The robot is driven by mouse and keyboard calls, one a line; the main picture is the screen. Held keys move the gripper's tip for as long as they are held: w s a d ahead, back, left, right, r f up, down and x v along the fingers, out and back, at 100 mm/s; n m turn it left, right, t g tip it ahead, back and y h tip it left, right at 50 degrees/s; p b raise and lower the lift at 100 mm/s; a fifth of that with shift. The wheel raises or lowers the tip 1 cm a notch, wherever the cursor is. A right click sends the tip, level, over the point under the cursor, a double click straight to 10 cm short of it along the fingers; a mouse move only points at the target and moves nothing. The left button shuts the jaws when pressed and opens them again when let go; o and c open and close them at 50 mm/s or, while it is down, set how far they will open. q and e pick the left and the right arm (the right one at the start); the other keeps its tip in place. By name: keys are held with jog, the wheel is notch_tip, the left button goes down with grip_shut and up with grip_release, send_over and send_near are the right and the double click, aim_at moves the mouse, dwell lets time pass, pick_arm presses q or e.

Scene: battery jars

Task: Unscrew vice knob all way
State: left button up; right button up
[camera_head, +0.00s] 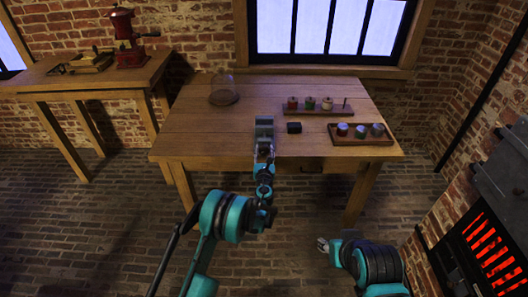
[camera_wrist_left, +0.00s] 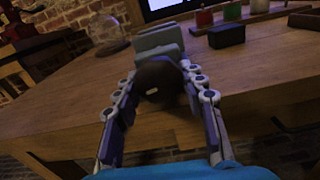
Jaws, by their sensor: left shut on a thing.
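The vice (camera_head: 264,128) is a grey block at the front edge of the wooden table, and it also shows in the left wrist view (camera_wrist_left: 158,40). Its dark round knob (camera_wrist_left: 159,82) faces my left wrist camera. My left gripper (camera_head: 265,155) reaches the vice from the front, with one finger on each side of the knob, and is shut on it. In the head view the gripper mostly hides the knob. My right gripper (camera_head: 322,244) is low in front of the table, away from the vice; its fingers are too small to judge.
On the table (camera_head: 190,128) are a glass dome (camera_head: 223,90), a black block (camera_head: 294,127), a rack (camera_head: 318,111) with coloured jars, and a tray (camera_head: 362,140) with several round pieces. A red grinder (camera_head: 130,45) stands on the left table. A glowing heater (camera_head: 485,240) is at right.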

pick_arm(q)
jog(key=n, duration=0.7)
jog(key=shift+d, duration=0.15)
jog(key=n, duration=0.4)
jog(key=shift+r, duration=0.1)
jog(key=n, duration=0.3)
jog(key=shift+n, duration=0.3)
jog(key=n, duration=0.3)
jog(key=shift+d+r+n, duration=0.1)
jog(key=shift+r+n, duration=0.05)
jog(key=shift+n, duration=0.15)
jog(key=n, duration=0.3)
jog(key=shift+n, duration=0.4)
jog(key=n, duration=0.7)
jog(key=shift+r, duration=0.15)
jog(key=n, duration=0.5)
jog(key=shift+a+n, duration=0.2)
jog(key=shift+n, duration=0.1)
jog(key=n, duration=0.5)
jog(key=shift+a, duration=0.1)
jog(key=n, duration=0.6)
jog(key=shift+a+n, duration=0.1)
jog(key=shift+n, duration=0.3)
jog(key=n, duration=0.5)
